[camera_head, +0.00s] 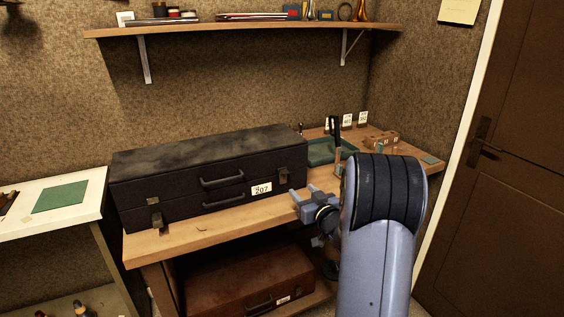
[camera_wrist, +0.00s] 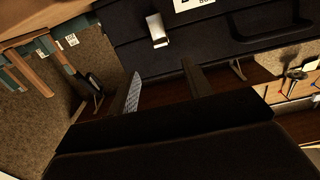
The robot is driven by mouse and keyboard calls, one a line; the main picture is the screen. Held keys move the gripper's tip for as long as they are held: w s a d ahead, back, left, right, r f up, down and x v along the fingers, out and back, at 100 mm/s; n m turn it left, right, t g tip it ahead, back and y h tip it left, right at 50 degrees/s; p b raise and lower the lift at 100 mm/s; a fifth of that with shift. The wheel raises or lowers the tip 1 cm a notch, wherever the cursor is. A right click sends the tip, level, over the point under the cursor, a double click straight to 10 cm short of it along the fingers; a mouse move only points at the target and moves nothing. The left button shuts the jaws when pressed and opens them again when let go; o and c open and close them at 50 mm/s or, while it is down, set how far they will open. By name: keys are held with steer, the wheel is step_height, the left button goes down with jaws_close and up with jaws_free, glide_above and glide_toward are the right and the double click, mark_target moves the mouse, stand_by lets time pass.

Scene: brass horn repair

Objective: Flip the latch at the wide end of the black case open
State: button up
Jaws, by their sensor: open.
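The black case (camera_head: 205,175) lies closed on the wooden bench, with a handle and a white 207 tag on its front. A metal latch (camera_head: 284,175) sits near the right end of its front, across the seam; it looks shut. It also shows in the wrist view (camera_wrist: 158,30). Another latch (camera_head: 156,222) hangs low near the left end, apart from a plate on the lid, and looks flipped down. My gripper (camera_head: 301,194) is open and empty in front of the right end, just below the right latch. In the wrist view its fingertips (camera_wrist: 161,68) point toward that latch, apart from it.
The bench (camera_head: 222,220) has a green tray (camera_head: 322,151) and a small wooden block (camera_head: 381,138) at its right. A brown case (camera_head: 235,285) lies on the shelf below. A loaded wall shelf (camera_head: 240,30) hangs above. A white table (camera_head: 85,215) stands left, a door right.

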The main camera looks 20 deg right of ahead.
mark_target(286, 174)
steer(key=w+p, duration=0.1)
steer(key=w, duration=0.4)
steer(key=w+p, duration=0.1)
steer(key=w, duration=0.5)
steer(key=shift+a+r, duration=0.15)
steer(key=shift+s, duration=0.1)
steer(key=c, duration=1)
steer(key=shift+f+b, duration=0.2)
steer(key=shift+b, duration=0.3)
